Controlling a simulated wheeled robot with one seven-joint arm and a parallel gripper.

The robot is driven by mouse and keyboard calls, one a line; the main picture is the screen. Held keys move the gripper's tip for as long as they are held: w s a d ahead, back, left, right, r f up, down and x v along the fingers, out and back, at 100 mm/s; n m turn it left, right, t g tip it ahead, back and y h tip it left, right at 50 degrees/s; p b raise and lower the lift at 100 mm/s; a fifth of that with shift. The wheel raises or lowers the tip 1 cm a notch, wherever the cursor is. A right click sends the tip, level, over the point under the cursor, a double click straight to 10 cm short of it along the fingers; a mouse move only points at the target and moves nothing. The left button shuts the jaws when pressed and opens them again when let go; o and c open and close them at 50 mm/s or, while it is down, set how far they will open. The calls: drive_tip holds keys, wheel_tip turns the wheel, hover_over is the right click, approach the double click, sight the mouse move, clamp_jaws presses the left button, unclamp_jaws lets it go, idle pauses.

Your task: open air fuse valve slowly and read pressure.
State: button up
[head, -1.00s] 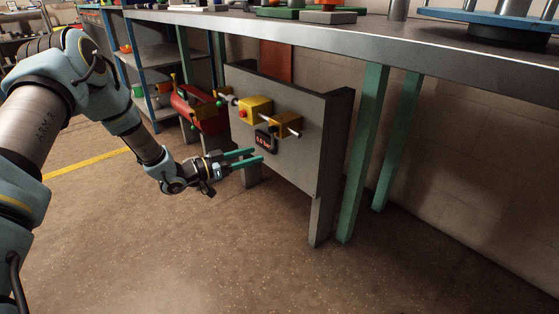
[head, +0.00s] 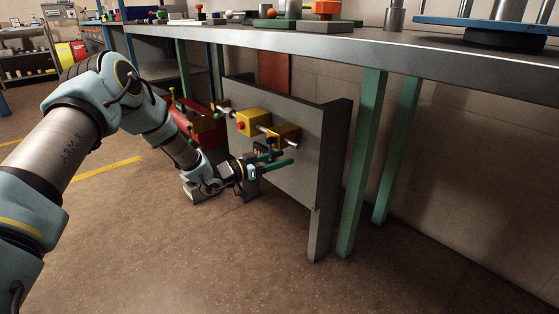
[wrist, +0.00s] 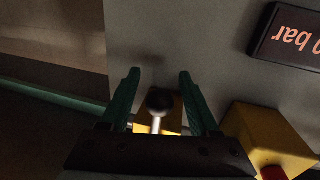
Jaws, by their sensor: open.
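A grey panel (head: 310,185) under the workbench carries a yellow block with a red button (head: 253,121) and an ochre valve block (head: 286,133) on a pipe. In the wrist view, a black ball knob (wrist: 160,101) on a pale stem stands in front of a yellow block. My gripper (head: 282,158) is open beside the valve block. In the wrist view its two green fingers (wrist: 160,76) lie either side of the knob; contact is not clear. The dark pressure display (wrist: 292,38) shows upside-down "bar" text; its digits are mostly out of frame.
The workbench top (head: 300,37) overhangs the panel, with a green leg (head: 358,160) to its right. A red tank (head: 207,130) stands left, behind my arm.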

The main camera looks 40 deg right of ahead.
drive_tip(key=shift+c, duration=0.4)
clamp_jaws()
idle(0.9)
